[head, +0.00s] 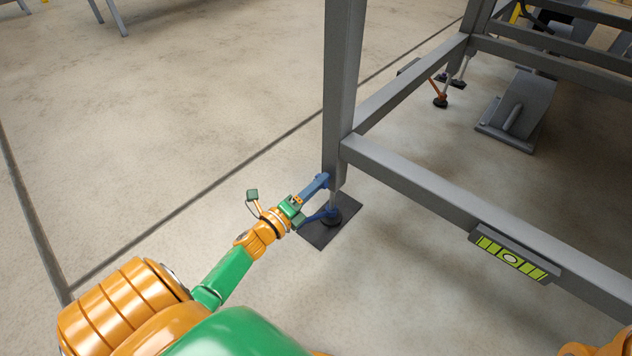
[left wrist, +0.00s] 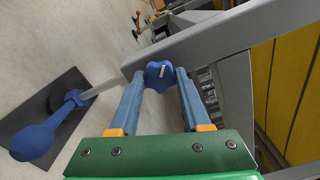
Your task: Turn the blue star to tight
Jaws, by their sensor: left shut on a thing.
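The blue star (left wrist: 159,76) is a lobed knob with a short white mark on its face, set at the grey frame's leg. In the left wrist view it sits between the fingertips of my left gripper (left wrist: 160,82), which is shut on it. In the head view my left gripper (head: 318,183) reaches the leg just above its foot, and its fingers mostly hide the star. My right gripper is not in view.
A blue ball-ended lever (left wrist: 38,140) sticks out below the star, by the foot on a dark floor plate (left wrist: 68,110). A grey frame beam (head: 430,195) runs right from the leg, carrying a yellow-green spirit level (head: 510,258). The floor at left is clear.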

